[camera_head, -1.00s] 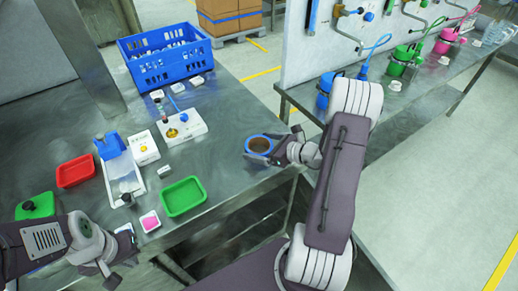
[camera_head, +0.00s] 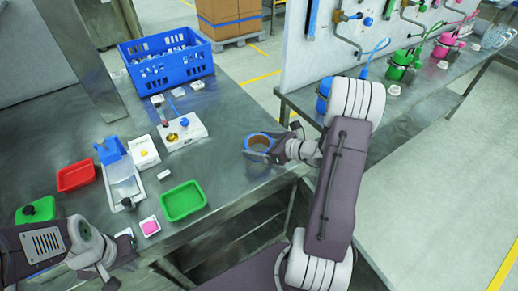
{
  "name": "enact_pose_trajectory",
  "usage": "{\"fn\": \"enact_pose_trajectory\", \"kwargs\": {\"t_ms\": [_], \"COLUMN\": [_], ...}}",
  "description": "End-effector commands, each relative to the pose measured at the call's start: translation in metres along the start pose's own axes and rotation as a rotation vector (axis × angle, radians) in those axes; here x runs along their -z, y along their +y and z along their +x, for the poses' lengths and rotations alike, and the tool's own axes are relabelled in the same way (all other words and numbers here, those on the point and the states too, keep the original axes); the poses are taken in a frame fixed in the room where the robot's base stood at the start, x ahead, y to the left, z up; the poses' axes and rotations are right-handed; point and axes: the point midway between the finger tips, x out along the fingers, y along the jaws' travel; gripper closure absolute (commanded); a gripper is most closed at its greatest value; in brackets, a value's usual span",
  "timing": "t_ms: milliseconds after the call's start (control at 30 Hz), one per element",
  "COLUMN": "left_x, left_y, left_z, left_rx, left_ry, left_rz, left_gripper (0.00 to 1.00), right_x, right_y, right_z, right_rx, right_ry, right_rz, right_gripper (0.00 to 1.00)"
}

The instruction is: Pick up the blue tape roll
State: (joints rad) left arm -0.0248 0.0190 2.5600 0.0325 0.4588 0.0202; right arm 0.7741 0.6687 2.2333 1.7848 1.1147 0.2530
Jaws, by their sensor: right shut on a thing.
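The blue tape roll (camera_head: 259,136) is a blue ring with a brown inside. It is at the right edge of the steel table, and appears slightly above its surface. My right gripper (camera_head: 272,151) is shut on the right side of the roll's ring. Its fingers hide part of that side. My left gripper (camera_head: 121,259) is at the lower left, by the near table edge, with its fingers apart and nothing between them.
On the steel table (camera_head: 232,103) are a blue crate (camera_head: 172,72), a red tray (camera_head: 76,176), a green tray (camera_head: 183,201) and a white block with a brass piece (camera_head: 183,133). The table around the roll is clear.

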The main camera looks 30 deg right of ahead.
Motion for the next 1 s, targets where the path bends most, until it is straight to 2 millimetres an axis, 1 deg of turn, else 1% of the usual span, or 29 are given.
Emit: {"fn": "enact_pose_trajectory", "kwargs": {"t_ms": [33, 133, 300, 400, 500, 600, 700, 1000], "left_x": [0.000, 0.001, 0.001, 0.001, 0.002, 0.002, 0.002, 0.002], "left_y": [0.000, 0.000, 0.000, 0.000, 0.000, 0.000, 0.000, 0.000], "left_z": [-0.004, -0.006, -0.011, -0.013, -0.014, -0.015, -0.015, -0.015], "left_rx": [0.000, 0.000, 0.000, 0.000, 0.000, 0.000, 0.000, 0.000], "left_ry": [0.000, 0.000, 0.000, 0.000, 0.000, 0.000, 0.000, 0.000], "left_rz": [0.000, 0.000, 0.000, 0.000, 0.000, 0.000, 0.000, 0.000], "left_gripper": [1.00, 1.00, 1.00, 1.00, 1.00, 1.00, 1.00, 1.00], "right_x": [-0.013, -0.017, -0.029, -0.036, -0.040, -0.043, -0.044, -0.044], "right_y": [-0.001, -0.021, -0.053, -0.069, -0.082, -0.089, -0.092, -0.092], "right_z": [-0.005, -0.024, -0.055, -0.072, -0.085, -0.092, -0.096, -0.095], "right_rx": [0.003, 0.007, 0.007, 0.005, 0.003, 0.001, 0.001, -0.001], "right_ry": [-0.003, -0.001, -0.002, -0.001, 0.000, 0.000, 0.000, 0.000], "right_rz": [-0.006, -0.002, -0.004, -0.002, -0.001, 0.000, 0.001, 0.001], "right_gripper": [0.56, 0.56, 0.56, 0.56, 0.56, 0.56, 0.56, 0.56]}}
